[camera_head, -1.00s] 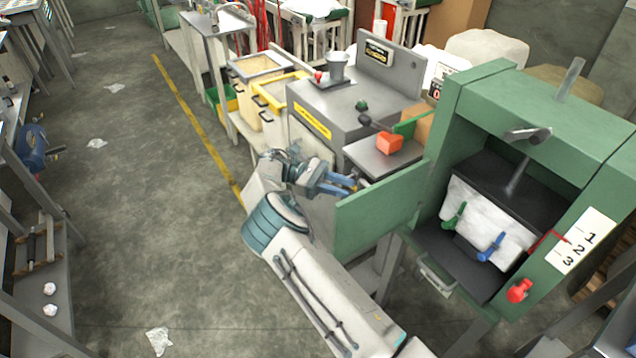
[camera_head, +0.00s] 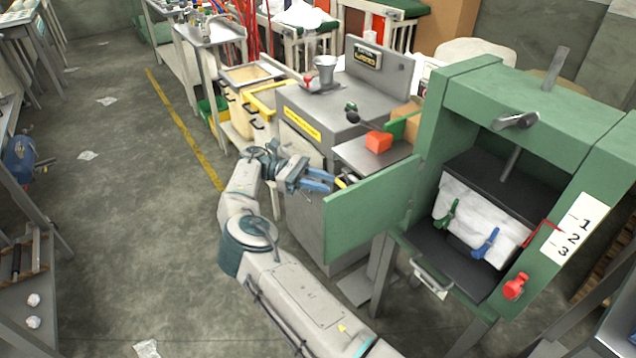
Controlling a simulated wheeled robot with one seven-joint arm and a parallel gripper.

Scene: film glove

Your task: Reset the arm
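My gripper (camera_head: 331,184) is at the middle of the view, at the end of my pale arm. Its blue fingers point right, toward the edge of the open green door (camera_head: 370,210) of the green press. The fingers look spread, with a small gap between them. I see nothing held in them, though a small yellow and dark bit shows by the tips. The gripper is in front of the grey machine (camera_head: 330,120) and below its small table.
The green press (camera_head: 515,105) holds a white bundle (camera_head: 480,222) with coloured clips. Bins (camera_head: 255,80) stand behind. The floor (camera_head: 130,230) at left is mostly open, with scattered scraps.

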